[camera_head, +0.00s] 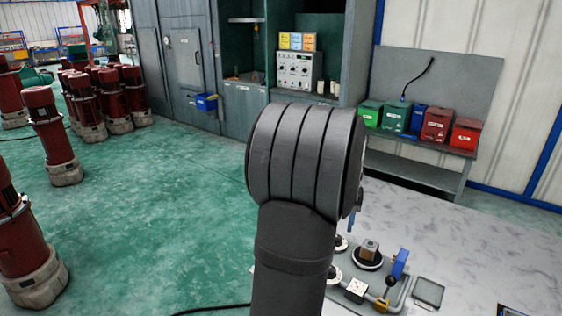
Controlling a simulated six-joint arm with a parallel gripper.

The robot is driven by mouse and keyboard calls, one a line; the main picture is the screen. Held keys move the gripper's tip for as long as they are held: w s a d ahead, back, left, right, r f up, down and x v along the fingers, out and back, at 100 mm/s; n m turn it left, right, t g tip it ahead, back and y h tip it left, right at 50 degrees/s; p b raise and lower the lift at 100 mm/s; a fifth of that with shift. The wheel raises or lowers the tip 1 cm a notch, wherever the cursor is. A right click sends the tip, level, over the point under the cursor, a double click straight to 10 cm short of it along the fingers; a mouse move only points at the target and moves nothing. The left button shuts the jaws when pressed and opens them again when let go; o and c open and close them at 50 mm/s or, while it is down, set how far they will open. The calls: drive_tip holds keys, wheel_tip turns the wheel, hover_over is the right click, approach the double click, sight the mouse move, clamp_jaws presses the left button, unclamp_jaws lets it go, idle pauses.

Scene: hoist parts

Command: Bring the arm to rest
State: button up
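My arm rises from the bottom middle of the head view as a dark grey link with a large rounded, ribbed joint. It stands up in front of the table (480,243) and covers the table's left part. My gripper does not show; it may be hidden behind the joint. Whether it holds anything cannot be seen.
Bins (437,125) stand on a bench behind. Red hoists (50,135) stand left.

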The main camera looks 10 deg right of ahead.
wheel_tip(320, 180, down, 17)
drive_tip(key=shift+f, duration=0.15)
idle(0.5)
drive_tip(key=shift+f, duration=0.15)
drive_tip(key=shift+m, duration=0.5)
drive_tip(key=m, duration=0.4)
drive_tip(key=shift+m, duration=0.3)
drive_tip(key=m, duration=0.6)
drive_tip(key=shift+r, duration=1.15)
idle(0.7)
